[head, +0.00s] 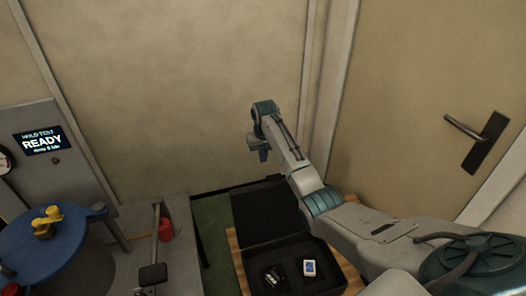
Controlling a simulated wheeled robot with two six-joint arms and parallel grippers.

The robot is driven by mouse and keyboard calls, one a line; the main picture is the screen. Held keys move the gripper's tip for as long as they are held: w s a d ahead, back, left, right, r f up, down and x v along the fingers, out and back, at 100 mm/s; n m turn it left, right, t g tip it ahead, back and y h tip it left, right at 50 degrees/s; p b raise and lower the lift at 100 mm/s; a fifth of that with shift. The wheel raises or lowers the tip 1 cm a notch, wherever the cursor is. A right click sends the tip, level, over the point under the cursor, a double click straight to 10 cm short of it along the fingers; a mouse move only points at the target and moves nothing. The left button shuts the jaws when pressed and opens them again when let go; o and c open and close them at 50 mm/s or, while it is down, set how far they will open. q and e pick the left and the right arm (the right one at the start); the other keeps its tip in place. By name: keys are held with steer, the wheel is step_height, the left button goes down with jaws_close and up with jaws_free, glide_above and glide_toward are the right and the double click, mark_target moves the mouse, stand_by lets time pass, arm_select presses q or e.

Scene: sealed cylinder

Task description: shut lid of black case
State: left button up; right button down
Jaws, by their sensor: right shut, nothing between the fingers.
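The black case (262,252) sits on a wooden surface at the bottom middle of the head view. Its lid (258,214) stands open at the back. Inside lie a small white device with a blue screen (309,267) and a dark item (273,277). My right arm reaches in from the lower right over the case's right side and hides part of it. My right gripper (263,156) is shut and empty, pointing down, above and behind the lid in the picture. I cannot tell whether it touches the lid. My left gripper is out of view.
To the left stand a blue round table (40,262) with yellow pieces (46,221) and a grey panel with a READY screen (43,141). A red cylinder (166,230) is on a grey bench (185,262). A wall is behind, a door with a handle (485,140) at right.

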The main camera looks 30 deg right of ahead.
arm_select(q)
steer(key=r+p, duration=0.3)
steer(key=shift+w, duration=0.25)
arm_select(e)
steer(key=s+f, duration=0.2)
steer(key=f, duration=0.1)
steer(key=s+f, duration=0.1)
steer(key=shift+s+a+f, duration=0.15)
steer(key=shift+a+f, duration=0.1)
steer(key=shift+a, duration=0.15)
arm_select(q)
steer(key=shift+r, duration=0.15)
